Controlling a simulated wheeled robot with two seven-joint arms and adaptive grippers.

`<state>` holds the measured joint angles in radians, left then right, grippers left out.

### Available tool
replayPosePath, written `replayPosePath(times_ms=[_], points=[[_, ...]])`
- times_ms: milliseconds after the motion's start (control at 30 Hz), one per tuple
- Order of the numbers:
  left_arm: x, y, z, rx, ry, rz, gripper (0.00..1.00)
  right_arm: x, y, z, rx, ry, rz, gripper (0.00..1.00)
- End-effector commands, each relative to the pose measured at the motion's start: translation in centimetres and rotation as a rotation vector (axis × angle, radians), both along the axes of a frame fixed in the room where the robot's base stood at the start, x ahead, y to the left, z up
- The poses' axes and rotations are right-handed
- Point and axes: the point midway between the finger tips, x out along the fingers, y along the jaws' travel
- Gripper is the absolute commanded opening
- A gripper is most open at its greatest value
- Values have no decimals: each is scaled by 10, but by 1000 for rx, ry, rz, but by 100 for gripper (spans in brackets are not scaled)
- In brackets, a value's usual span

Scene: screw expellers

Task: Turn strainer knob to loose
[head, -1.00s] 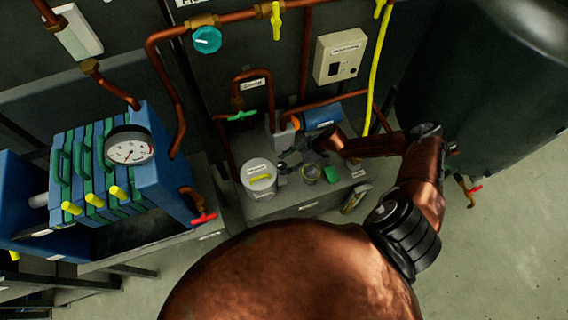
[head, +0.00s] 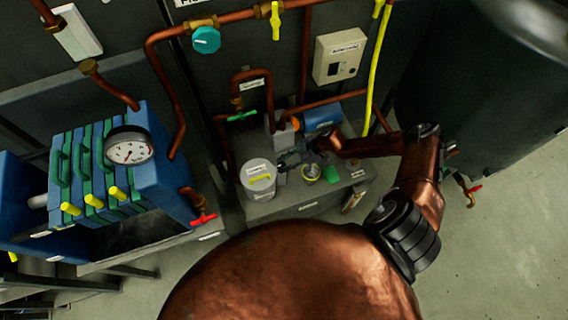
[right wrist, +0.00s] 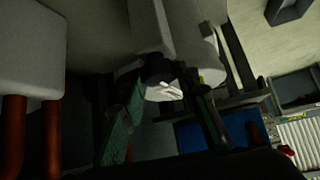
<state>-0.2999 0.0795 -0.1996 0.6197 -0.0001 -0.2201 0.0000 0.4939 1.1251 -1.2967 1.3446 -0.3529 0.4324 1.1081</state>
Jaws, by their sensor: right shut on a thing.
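My right gripper (head: 284,162) is at the pot's upper right side, beside the grey pump block. In the right wrist view my right gripper (right wrist: 165,92) has its two fingers around a small dark knob (right wrist: 157,71) at the end of a pale grey body, and it is shut on it. The fingers and shadow hide much of this knob; in the head view it is too small to make out. My left gripper is not in view.
A blue motor (head: 322,117) lies behind the gripper. A small round cup (head: 311,173) and a green block (head: 331,174) stand close to its right. Copper pipes and a green-handled valve (head: 242,115) are behind. A blue plate filter (head: 110,165) stands at left.

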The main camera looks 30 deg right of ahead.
Motion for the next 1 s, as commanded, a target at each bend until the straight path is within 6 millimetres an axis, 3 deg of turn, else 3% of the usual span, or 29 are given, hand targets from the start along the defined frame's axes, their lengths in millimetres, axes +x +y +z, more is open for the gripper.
replayPosePath(times_ms=[433,1000], points=[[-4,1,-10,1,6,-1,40,2,-1,-2,-1,1,133,5],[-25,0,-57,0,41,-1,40,7,-1,-6,-1,2,649,5]])
